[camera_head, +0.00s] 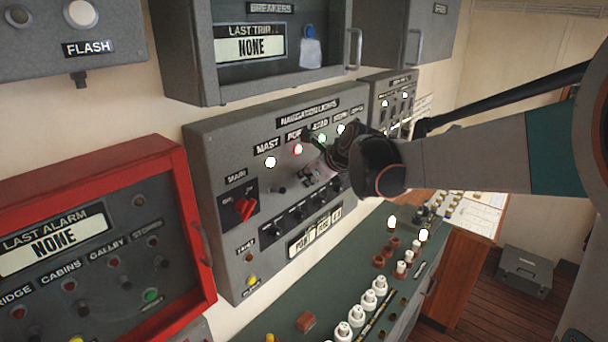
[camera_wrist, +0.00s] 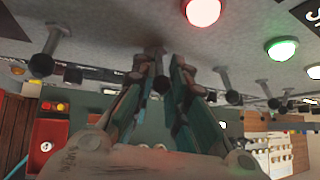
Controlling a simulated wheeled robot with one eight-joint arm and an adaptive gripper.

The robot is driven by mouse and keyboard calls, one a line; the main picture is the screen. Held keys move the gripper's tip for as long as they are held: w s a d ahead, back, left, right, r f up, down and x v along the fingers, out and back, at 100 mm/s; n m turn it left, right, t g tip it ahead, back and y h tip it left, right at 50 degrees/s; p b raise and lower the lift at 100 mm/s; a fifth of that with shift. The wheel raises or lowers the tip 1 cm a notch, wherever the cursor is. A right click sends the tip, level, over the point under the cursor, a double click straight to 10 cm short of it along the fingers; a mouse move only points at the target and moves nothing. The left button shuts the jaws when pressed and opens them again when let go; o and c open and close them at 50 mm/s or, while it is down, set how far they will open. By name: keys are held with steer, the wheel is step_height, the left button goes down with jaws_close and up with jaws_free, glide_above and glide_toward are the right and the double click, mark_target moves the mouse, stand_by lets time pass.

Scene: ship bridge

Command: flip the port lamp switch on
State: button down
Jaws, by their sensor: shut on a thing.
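The navigation lights panel (camera_head: 225,150) is a grey box on the wall, with a row of lamps above a row of small black-knobbed levers. The port lamp (camera_head: 298,149) glows red; it also shows in the wrist view (camera_wrist: 203,10). The port lamp switch (camera_wrist: 154,44) is a short lever whose stem shows in the wrist view; its knob is hidden between my fingers. My gripper (camera_head: 312,176) is at the panel below the port and starboard lamps. In the wrist view my gripper (camera_wrist: 158,68) has its fingers closed on either side of that lever.
The green starboard lamp (camera_wrist: 282,47) and its lever (camera_wrist: 233,96) are close on the right. The mast lever (camera_wrist: 43,62) is on the left. A red main switch (camera_head: 244,208) is on the panel. A console (camera_head: 325,290) with white knobs lies below; cabinets hang above.

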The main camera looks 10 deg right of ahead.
steer(key=shift+d+r, duration=0.1)
steer(key=c, duration=1.6)
jaws_free()
steer(key=shift+w, duration=0.15)
steer(key=v, duration=0.7)
steer(key=shift+s+r, duration=0.1)
steer(key=shift+s, duration=0.25)
